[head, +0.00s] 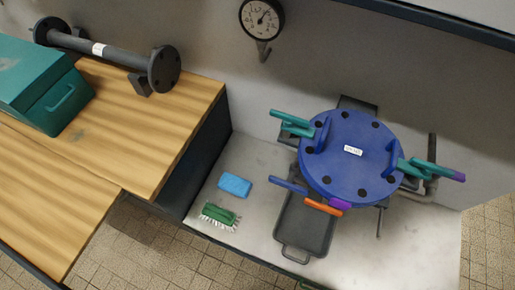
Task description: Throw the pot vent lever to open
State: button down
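A blue round pot (352,170) with dark bolts around its lid and a small white label stands on the pale bench at the right in the head view. An orange lever (322,206) is at its front edge, beside a purple piece (340,204). A blue bar (288,186) sticks out at the front left. Teal handles (291,120) are at the left, and a teal handle with a purple tip (431,168) is at the right. I cannot tell which one is the vent lever or read the label. My gripper is not in view.
A dark tray (305,235) lies in front of the pot. A blue sponge (235,185) and a green brush (219,216) lie left of it. A gauge (262,18) hangs on the wall. A wooden bench at left holds a flanged pipe (105,54) and a teal toolbox (42,85).

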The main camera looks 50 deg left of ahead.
aim_at(289, 185)
jog(key=u, duration=0.9)
